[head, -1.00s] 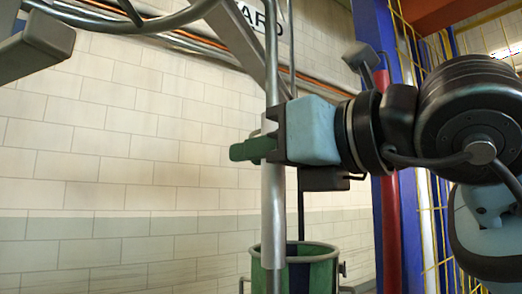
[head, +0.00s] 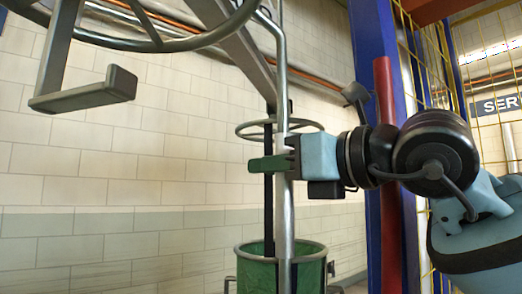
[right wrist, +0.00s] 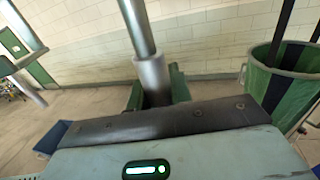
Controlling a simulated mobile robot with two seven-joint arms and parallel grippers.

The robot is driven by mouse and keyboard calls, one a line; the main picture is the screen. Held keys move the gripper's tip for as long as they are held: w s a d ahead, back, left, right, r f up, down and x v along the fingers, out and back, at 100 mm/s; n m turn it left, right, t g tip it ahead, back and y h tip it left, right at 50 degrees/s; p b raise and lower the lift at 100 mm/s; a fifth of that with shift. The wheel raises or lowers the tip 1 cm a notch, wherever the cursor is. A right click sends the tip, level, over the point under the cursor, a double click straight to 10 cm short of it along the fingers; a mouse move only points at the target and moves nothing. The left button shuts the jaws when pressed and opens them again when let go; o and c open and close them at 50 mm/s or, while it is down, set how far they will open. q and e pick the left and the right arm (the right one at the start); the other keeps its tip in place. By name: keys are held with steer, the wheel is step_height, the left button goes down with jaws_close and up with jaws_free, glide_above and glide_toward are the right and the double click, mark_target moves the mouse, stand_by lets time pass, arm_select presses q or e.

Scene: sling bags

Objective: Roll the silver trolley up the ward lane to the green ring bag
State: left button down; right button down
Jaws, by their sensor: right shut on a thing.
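The silver trolley shows mainly as its upright silver pole (head: 284,210), with a hoop (head: 150,40) at the top left that seems joined to it. My right gripper (head: 280,163) is shut around this pole from the right. In the right wrist view the pole (right wrist: 151,75) stands between the green fingers (right wrist: 157,92). The trolley's base and wheels are out of view. A green bag (head: 306,273) hangs in a ring behind the pole at the bottom. In the right wrist view, a green and dark striped bag (right wrist: 290,85) stands at the right. My left gripper is not in view.
A pale block wall (head: 90,160) runs along the left. A blue post (head: 372,90), a red post (head: 386,220) and yellow mesh (head: 455,70) stand on the right, behind my right arm. A sign (head: 497,104) hangs beyond the mesh. Floor (right wrist: 90,125) shows beside the pole.

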steer(key=shift+w+d, duration=0.2)
steer(key=shift+w, duration=0.35)
steer(key=shift+w+d, duration=0.2)
steer(key=shift+w, duration=0.3)
steer(key=c, duration=1.6)
jaws_free()
steer(key=shift+s+a+r, duration=0.1)
steer(key=shift+s, duration=0.05)
steer(key=shift+o, duration=1.1)
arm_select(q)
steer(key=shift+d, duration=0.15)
arm_select(e)
steer(key=shift+o, duration=0.6)
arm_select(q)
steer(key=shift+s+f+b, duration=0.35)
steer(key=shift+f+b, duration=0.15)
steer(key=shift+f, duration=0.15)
arm_select(e)
steer(key=v, duration=0.7)
steer(key=shift+s+d, duration=0.2)
steer(key=shift+d, duration=0.15)
